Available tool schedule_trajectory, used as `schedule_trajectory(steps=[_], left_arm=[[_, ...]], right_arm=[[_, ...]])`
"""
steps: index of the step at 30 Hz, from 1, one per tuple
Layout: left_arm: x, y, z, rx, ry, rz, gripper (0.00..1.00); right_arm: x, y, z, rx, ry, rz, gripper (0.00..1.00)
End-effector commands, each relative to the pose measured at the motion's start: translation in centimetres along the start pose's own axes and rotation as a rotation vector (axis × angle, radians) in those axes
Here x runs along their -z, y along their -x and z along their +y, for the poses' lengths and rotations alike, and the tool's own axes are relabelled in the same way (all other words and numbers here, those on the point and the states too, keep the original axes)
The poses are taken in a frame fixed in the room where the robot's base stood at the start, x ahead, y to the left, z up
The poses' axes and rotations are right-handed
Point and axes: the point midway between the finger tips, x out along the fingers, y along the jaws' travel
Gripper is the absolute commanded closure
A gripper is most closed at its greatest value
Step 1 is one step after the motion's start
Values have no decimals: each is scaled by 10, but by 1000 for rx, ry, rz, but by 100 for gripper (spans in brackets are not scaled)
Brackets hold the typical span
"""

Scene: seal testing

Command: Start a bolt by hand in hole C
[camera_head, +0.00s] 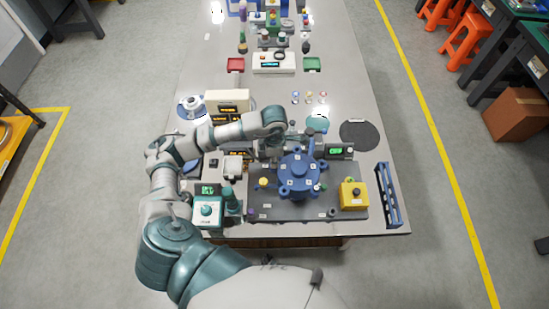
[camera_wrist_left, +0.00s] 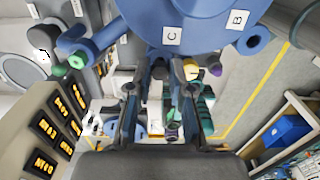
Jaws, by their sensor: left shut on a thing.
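The blue round flanged fixture (camera_head: 299,172) stands on a dark plate near the table's front. Lettered white labels mark its lugs. In the left wrist view the blue body (camera_wrist_left: 205,22) fills the top, with label C (camera_wrist_left: 172,36) straight above my fingers and label B to the right. My left gripper (camera_head: 272,147) is at the fixture's far left side. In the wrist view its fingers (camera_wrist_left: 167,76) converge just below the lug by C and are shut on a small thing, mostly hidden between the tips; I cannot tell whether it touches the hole. My right gripper is not in view.
A yellow box with a black knob (camera_head: 353,195) and a blue rack (camera_head: 388,195) stand right of the fixture. A teal-topped device (camera_head: 207,210) stands left. Small coloured pieces (camera_head: 308,97) lie farther back. A dark round mat (camera_head: 358,135) lies at right.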

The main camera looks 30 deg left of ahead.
Motion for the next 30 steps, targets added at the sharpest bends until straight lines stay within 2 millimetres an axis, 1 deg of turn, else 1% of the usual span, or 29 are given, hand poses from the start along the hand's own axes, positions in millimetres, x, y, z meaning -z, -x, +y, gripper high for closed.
schedule_trajectory(steps=[23,30], left_arm=[[0,-2,0,2,0,1,100],[0,-4,0,3,-54,2,100]], right_arm=[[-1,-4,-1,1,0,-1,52],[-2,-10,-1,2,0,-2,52]])
